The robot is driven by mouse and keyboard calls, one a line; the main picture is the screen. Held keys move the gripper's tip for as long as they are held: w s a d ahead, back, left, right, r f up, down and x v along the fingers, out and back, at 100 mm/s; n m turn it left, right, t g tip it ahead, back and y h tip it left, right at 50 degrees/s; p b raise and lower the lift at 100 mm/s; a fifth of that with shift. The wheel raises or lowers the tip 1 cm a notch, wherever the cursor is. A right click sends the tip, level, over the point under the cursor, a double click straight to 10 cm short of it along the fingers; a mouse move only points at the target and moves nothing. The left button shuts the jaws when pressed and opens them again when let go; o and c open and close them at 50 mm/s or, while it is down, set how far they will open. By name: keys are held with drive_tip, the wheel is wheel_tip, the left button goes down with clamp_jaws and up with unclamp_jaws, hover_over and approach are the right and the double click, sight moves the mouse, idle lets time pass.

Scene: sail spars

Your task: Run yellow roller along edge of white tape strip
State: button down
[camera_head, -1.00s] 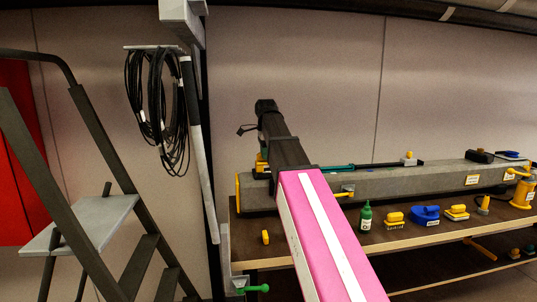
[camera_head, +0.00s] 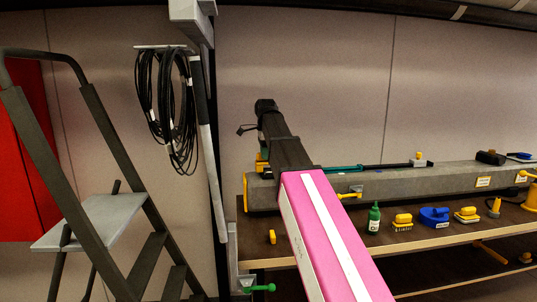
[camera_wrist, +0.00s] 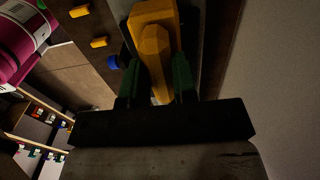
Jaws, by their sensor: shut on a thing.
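In the wrist view, the two green fingers of my gripper (camera_wrist: 156,70) are shut on a yellow piece with a faceted handle, which I take to be the roller (camera_wrist: 153,28). It lies over or just above a dark grey surface. In the head view, a bit of yellow (camera_head: 261,164) shows beside my black arm, near the left end of the long grey beam (camera_head: 405,181). My arm hides most of the gripper there. I cannot make out the white tape strip or whether the roller touches it; the white stripe on the pink link belongs to my arm.
The beam lies along a brown workbench (camera_head: 330,240). In front stand a green bottle (camera_head: 374,219), a yellow brush (camera_head: 403,222) and a blue tool (camera_head: 434,217). A teal and black rod (camera_head: 385,166) lies along the beam. A stepladder (camera_head: 95,215) stands left; black cables (camera_head: 165,110) hang on the wall.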

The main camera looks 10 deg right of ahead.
drive_tip(key=shift+a, duration=0.1)
drive_tip(key=shift+a, duration=1.65)
drive_tip(key=shift+r, duration=0.1)
drive_tip(key=shift+r, duration=2.4)
